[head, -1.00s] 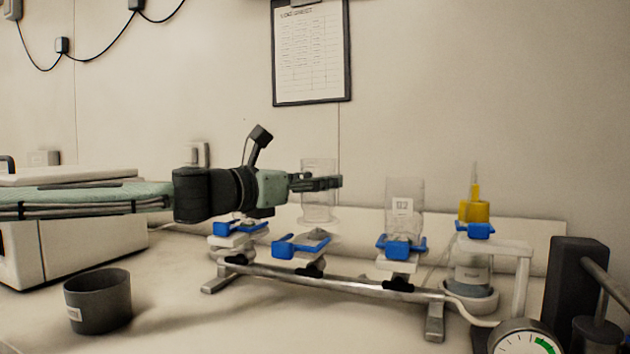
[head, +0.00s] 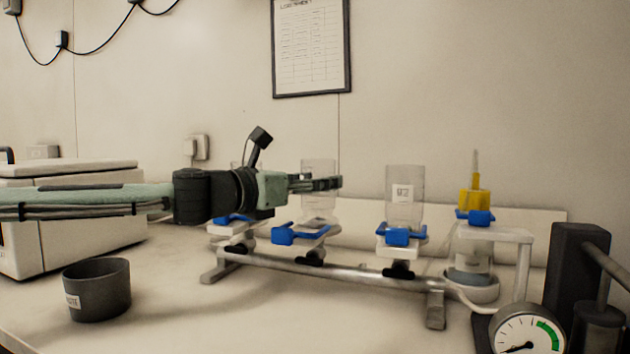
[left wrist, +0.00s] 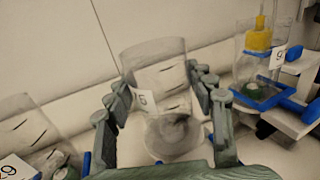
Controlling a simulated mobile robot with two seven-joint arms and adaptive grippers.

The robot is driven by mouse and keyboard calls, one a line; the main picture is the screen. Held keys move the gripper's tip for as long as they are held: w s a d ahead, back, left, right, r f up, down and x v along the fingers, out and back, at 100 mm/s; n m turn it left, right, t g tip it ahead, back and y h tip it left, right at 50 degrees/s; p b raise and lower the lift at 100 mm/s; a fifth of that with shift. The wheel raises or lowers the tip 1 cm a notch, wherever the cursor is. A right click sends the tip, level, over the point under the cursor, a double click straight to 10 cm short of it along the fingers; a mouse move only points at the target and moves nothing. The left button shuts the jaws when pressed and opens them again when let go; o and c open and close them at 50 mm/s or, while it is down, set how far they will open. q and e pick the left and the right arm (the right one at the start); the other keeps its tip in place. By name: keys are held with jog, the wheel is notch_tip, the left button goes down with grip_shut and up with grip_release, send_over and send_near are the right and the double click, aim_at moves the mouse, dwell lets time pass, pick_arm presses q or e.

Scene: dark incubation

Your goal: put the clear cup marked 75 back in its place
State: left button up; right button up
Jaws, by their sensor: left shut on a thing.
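My left gripper (head: 328,183) is shut on a clear cup (head: 318,168), its fingers on either side of the wall. The cup is upright over the second holder from the left, with a blue clamp (head: 300,234). Its base is at or just above that holder's white seat; I cannot tell whether they touch. In the left wrist view the held cup (left wrist: 160,75) shows a white label, only partly readable, and a round pale seat (left wrist: 173,138) below it. My right gripper is not in view.
The metal rack (head: 340,274) carries another clear cup (head: 404,197) to the right. A dark pot (head: 97,290) stands front left, before a white box (head: 75,235).

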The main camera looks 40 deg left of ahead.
pick_arm(q)
jog(key=shift+f, duration=0.35)
jog(key=o, duration=1.2)
jog(key=shift+o, duration=0.2)
jog(key=shift+s, duration=0.15)
jog(key=shift+s+a+r, duration=0.1)
jog(key=shift+s, duration=0.5)
jog(key=s+a, duration=0.1)
jog(key=s, duration=0.9)
jog(key=shift+s+a, duration=0.2)
jog(key=shift+a, duration=0.05)
